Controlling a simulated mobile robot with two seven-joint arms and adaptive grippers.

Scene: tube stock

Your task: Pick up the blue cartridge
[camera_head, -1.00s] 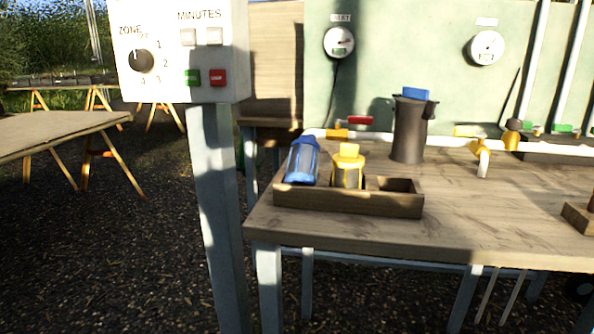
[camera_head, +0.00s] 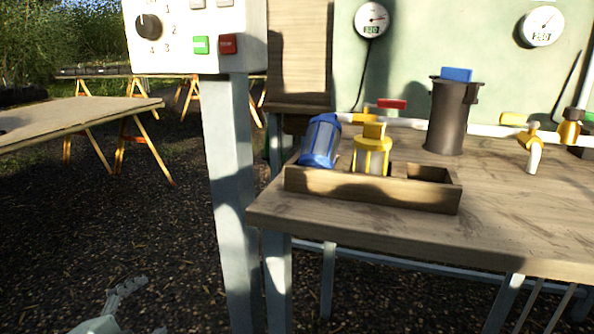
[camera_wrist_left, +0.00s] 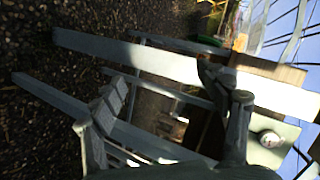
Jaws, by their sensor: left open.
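The blue cartridge (camera_head: 320,143) has a blue cap and a grey-blue body. It stands tilted in the left compartment of a wooden tray (camera_head: 375,191) on the workbench. My left gripper (camera_head: 150,306) shows at the bottom left of the head view, low over the gravel and well apart from the cartridge. It is open and empty. Its two spread fingers (camera_wrist_left: 163,75) also show in the left wrist view, with bench legs beyond them. I cannot make out the cartridge in that view. My right gripper is not in view.
A yellow cartridge (camera_head: 372,154) stands in the tray's middle compartment; the right one looks empty. A control box (camera_head: 195,35) on a grey post (camera_head: 229,170) stands left of the bench. A dark canister (camera_head: 453,118) and white pipe are behind the tray. The bench front (camera_head: 400,232) is clear.

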